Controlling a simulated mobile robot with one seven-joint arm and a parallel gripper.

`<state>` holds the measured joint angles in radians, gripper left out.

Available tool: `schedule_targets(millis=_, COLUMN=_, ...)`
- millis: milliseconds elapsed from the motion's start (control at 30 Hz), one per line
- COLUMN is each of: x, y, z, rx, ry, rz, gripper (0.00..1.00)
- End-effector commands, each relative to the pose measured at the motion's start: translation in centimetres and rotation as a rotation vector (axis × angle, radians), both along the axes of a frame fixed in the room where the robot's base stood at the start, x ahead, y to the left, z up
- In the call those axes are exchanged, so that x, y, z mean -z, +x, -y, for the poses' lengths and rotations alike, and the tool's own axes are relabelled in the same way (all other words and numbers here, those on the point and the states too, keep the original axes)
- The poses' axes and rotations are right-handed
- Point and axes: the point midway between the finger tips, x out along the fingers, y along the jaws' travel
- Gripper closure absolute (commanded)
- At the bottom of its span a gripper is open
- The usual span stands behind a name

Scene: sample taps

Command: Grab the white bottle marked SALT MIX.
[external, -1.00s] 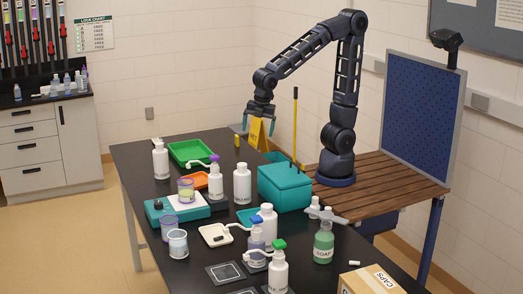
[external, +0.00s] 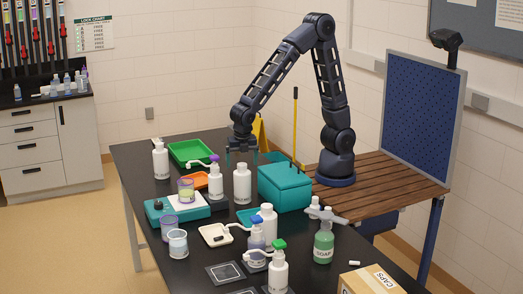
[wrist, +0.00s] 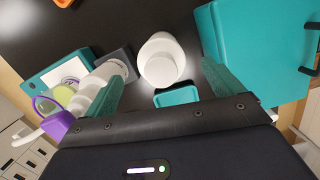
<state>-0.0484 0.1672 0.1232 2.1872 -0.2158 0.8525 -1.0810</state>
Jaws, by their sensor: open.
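A plain white capped bottle (external: 242,185) stands upright on the black table, left of the teal box. No SALT MIX marking can be read on it or on the other white bottles. My gripper (external: 241,157) is open and empty, pointing down just above this bottle. In the wrist view the white bottle (wrist: 162,62) shows from above, between and beyond the two teal fingers of my gripper (wrist: 163,74). Other white bottles stand at the far left (external: 160,162) and nearer the front (external: 267,228).
A purple-topped pump bottle (external: 215,180) stands close to the left. The teal box (external: 285,187) stands close to the right. A green tray (external: 190,151) lies behind to the left.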

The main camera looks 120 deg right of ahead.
Motion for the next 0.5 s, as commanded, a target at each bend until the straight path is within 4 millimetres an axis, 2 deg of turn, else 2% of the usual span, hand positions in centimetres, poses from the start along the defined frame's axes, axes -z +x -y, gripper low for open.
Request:
schedule_targets(millis=233, x=1.5, y=-0.1, z=0.2, rx=0.001, ry=0.0, rz=-0.001, gripper=0.08)
schedule_targets(millis=500, x=5.1, y=-0.2, z=0.5, rx=0.002, ry=0.0, rz=-0.001, gripper=0.08)
